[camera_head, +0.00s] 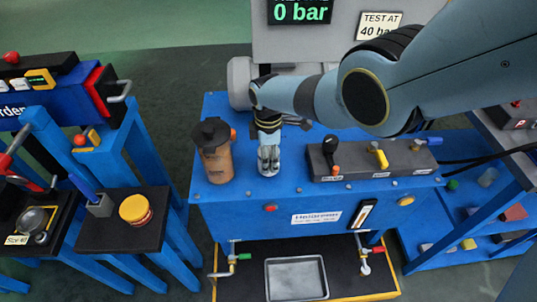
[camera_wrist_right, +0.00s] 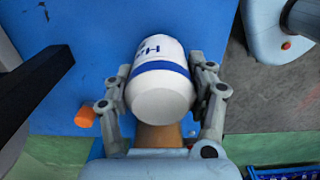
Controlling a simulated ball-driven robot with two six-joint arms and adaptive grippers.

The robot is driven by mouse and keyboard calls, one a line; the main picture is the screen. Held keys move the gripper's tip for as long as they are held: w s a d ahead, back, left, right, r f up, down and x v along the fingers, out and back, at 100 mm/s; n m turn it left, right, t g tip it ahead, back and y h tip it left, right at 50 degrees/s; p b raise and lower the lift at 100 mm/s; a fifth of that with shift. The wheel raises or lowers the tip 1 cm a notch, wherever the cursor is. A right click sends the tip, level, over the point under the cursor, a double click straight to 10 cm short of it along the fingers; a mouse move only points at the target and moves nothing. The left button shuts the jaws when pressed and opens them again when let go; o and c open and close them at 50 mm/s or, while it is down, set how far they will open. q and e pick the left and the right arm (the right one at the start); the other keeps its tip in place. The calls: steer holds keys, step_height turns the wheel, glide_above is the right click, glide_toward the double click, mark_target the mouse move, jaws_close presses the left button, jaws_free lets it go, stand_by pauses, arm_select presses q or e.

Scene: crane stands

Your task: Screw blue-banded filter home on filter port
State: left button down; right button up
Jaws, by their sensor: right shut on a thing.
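The blue-banded filter (camera_wrist_right: 160,78) is a white rounded cylinder with a blue ring and dark lettering, seen in the right wrist view. My right gripper (camera_wrist_right: 163,98) is shut on it, with one finger on each side. In the head view my right gripper (camera_head: 268,166) points down over the blue bench top, just right of a brown canister with a dark cap (camera_head: 216,158). The gripper and arm hide most of the filter there. I cannot make out the filter port or whether the filter touches it. My left gripper is not in view.
A valve block (camera_head: 370,158) with black, yellow and grey handles stands to the right on the blue bench (camera_head: 240,220). A metal tray (camera_head: 296,278) lies below in front. A side stand holds a yellow disc (camera_head: 135,208). The display (camera_head: 300,11) reads 0 bar.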

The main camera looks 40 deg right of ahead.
steer(key=m, duration=0.5)
steer(key=shift+m, duration=0.8)
steer(key=m, duration=0.3)
steer(key=m, duration=0.3)
steer(key=shift+m, duration=1.3)
